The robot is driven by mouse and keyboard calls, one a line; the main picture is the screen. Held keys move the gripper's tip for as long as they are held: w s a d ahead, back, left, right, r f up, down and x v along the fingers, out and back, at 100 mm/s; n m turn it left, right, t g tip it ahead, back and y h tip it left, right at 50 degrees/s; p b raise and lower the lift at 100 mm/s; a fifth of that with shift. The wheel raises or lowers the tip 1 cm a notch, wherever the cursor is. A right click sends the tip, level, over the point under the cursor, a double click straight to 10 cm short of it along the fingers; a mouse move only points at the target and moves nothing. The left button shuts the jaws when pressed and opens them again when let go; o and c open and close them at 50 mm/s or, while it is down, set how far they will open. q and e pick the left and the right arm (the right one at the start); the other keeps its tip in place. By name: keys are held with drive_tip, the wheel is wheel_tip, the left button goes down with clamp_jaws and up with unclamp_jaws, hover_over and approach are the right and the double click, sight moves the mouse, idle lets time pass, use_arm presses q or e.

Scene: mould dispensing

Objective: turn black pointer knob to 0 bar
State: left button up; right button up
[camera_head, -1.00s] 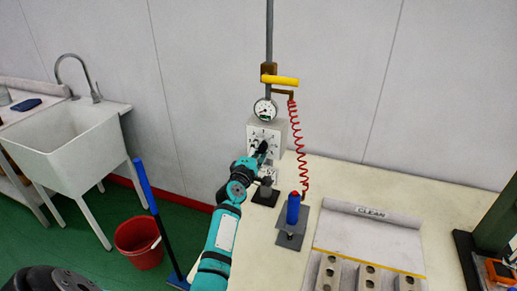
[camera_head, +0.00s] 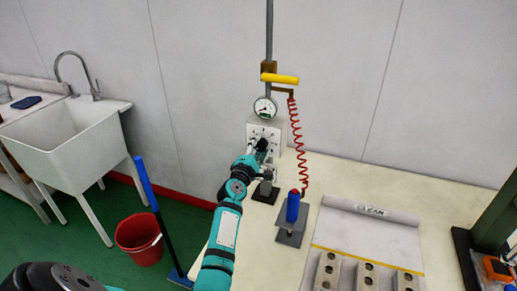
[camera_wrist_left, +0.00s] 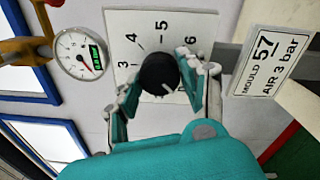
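The black pointer knob (camera_wrist_left: 158,72) sits on a white dial panel (camera_wrist_left: 126,28) with numbers 3, 4, 5 and 6 around it in the left wrist view. Its pale pointer mark faces lower right, away from those numbers. My left gripper (camera_wrist_left: 160,82) has a teal fingertip on each side of the knob and appears closed on it. In the head view my left gripper (camera_head: 262,147) is at the front of the white regulator box (camera_head: 276,128). My right gripper is not in view.
A red coiled hose (camera_head: 297,130) hangs right of the box from a yellow-handled fitting (camera_head: 280,79). A sign (camera_wrist_left: 268,62) reads "MOULD 57 AIR 3 bar". Metal mould blocks (camera_head: 367,277) lie at the front right.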

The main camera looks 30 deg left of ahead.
use_arm(q)
drive_tip(key=o, duration=0.5)
drive_tip(key=shift+c, duration=0.2)
drive_tip(key=shift+s+f, duration=0.1)
drive_tip(key=shift+s, duration=0.1)
drive_tip(key=v, duration=1.1)
drive_tip(key=shift+s, duration=0.3)
drive_tip(key=shift+d, duration=0.2)
